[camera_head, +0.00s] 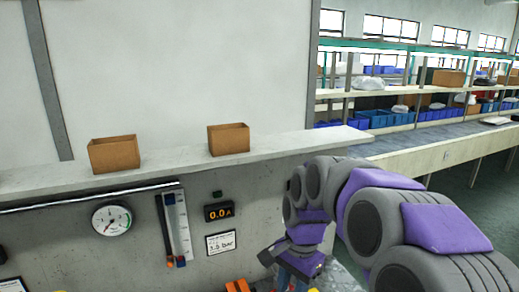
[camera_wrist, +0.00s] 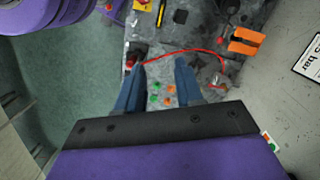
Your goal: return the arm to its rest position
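My arm, purple and grey, reaches in from the right of the head view and bends down toward the bottom centre. My gripper (camera_head: 285,283) hangs at the bottom edge there, in front of the concrete wall and partly cut off. In the wrist view my gripper (camera_wrist: 160,65) has two blue fingers standing apart with nothing held between them. A grey panel (camera_wrist: 205,20) lies beyond the fingertips. A red cable (camera_wrist: 190,51) arcs across it near the tips; I cannot tell whether they touch.
A concrete ledge (camera_head: 180,159) carries two open cardboard boxes, the left box (camera_head: 114,154) and the right box (camera_head: 229,139). Below are a round gauge (camera_head: 112,219), a flow tube (camera_head: 177,225) and a 0.0 A display (camera_head: 218,212). An orange block (camera_wrist: 246,41) sits right of the fingers.

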